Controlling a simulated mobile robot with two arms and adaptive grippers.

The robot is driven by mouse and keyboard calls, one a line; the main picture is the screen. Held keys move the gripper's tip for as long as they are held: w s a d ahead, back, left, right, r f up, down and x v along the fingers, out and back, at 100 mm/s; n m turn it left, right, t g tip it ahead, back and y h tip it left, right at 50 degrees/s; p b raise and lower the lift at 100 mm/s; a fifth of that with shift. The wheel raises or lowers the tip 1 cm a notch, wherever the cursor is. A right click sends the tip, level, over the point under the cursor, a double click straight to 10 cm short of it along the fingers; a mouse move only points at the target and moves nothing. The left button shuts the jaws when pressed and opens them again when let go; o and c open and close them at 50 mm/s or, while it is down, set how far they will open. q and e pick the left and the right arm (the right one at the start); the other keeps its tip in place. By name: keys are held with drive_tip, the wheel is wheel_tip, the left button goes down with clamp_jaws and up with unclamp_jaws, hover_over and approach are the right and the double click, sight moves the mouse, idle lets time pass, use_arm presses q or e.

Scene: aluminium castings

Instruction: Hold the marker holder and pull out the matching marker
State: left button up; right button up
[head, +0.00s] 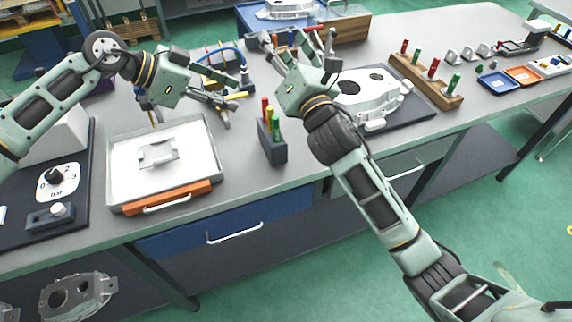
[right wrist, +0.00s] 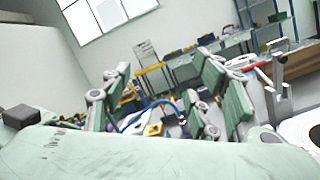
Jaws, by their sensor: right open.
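The marker holder (head: 272,152) is a dark grey upright block near the front middle of the table. A red marker (head: 265,107), a green marker (head: 275,128) and a yellowish one between them stand in it. My left gripper (head: 236,90) is above the table, behind and left of the holder, with its fingers apart and nothing seen between them. My right gripper (head: 298,42) is farther back and right of the holder, pointing away from it. Its fingers are spread, also in the right wrist view (right wrist: 170,95), with nothing held. The holder is not in the right wrist view.
A white tray with an orange-handled front (head: 163,199) lies left of the holder. An aluminium casting (head: 372,103) on a dark mat sits right, behind my right forearm. A wooden rack (head: 416,80) holds red and green pegs. The table's front edge is close to the holder.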

drive_tip(key=s+a+f+n, duration=0.3)
drive_tip(key=s+f+n, duration=0.1)
drive_tip(key=s+f, duration=0.25)
drive_tip(key=n+g+h, duration=0.1)
drive_tip(key=n+g, duration=0.1)
approach(275, 143)
drive_tip(key=w, duration=0.1)
drive_tip(key=w+f, duration=0.1)
drive_tip(key=w, duration=0.1)
drive_tip(key=w+a, duration=0.1)
drive_tip(key=shift+w+f, duration=0.2)
drive_tip(key=shift+f, duration=0.1)
drive_tip(key=shift+f+x, duration=0.15)
drive_tip(key=shift+x, duration=1.75)
drive_tip(key=shift+f+x, duration=0.1)
drive_tip(key=shift+x, duration=1.75)
drive_tip(key=shift+c, duration=0.5)
drive_tip(key=c, duration=1.2)
